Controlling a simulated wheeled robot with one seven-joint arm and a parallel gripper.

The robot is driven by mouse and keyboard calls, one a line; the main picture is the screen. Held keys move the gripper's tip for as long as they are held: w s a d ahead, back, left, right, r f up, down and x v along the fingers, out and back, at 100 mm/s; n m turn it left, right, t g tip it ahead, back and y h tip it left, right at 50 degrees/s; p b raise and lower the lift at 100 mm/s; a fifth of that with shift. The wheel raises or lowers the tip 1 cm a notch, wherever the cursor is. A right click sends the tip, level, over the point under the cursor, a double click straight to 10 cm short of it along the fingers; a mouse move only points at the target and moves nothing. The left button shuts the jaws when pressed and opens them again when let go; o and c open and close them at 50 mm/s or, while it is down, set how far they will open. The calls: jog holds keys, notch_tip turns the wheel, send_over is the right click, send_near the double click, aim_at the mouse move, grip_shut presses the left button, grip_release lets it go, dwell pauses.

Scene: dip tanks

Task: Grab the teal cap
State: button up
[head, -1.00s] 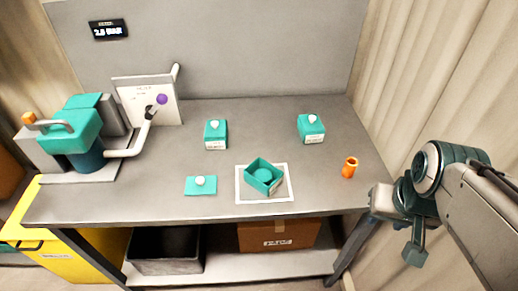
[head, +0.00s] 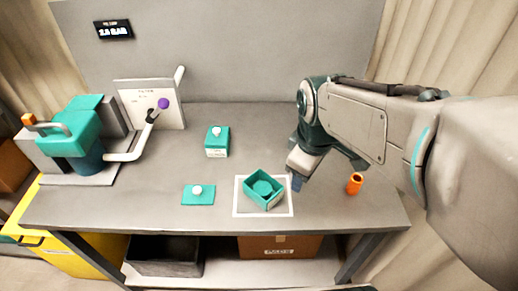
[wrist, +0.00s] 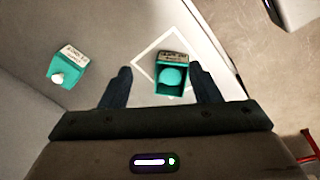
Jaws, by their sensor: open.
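The teal cap (head: 198,195), a flat teal lid with a white knob, lies on the grey bench left of a white-outlined square. An open teal box (head: 277,189) with a round teal piece inside sits within that square. My gripper (head: 296,183) is above the bench near the right side of the square, right of the cap and apart from it. In the wrist view its fingers are open and empty, and the open box (wrist: 160,88) shows beyond them. The flat cap cannot be made out in the wrist view.
A closed teal box (head: 217,149) with a white knob stands behind the cap. An orange cylinder (head: 355,184) stands at the right, under my arm. A teal machine (head: 75,135) with a pipe and a panel (head: 150,103) fill the left. The bench around the cap is clear.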

jog(key=w+a+n+g, duration=0.1)
jog(key=w+a+n, duration=0.3)
jog(key=n, duration=0.4)
jog(key=n+g, duration=0.1)
jog(key=n, duration=0.9)
send_over(263, 190)
jog(key=f, duration=0.6)
jog(key=f+p, duration=0.1)
jog(key=f, duration=0.2)
jog(key=shift+w+a+f, duration=0.15)
jog(key=shift+w+f, duration=0.15)
jog(key=shift+w, duration=0.1)
notch_tip(263, 190, down, 5)
jog(key=shift+s+r, duration=0.1)
jog(key=shift+s, duration=0.05)
jog(key=shift+s+f, duration=0.15)
jog(key=shift+f, duration=0.15)
jog(key=shift+s+d+f, duration=0.1)
jog(key=shift+s+d, duration=0.05)
jog(key=shift+d, duration=0.05)
grip_shut()
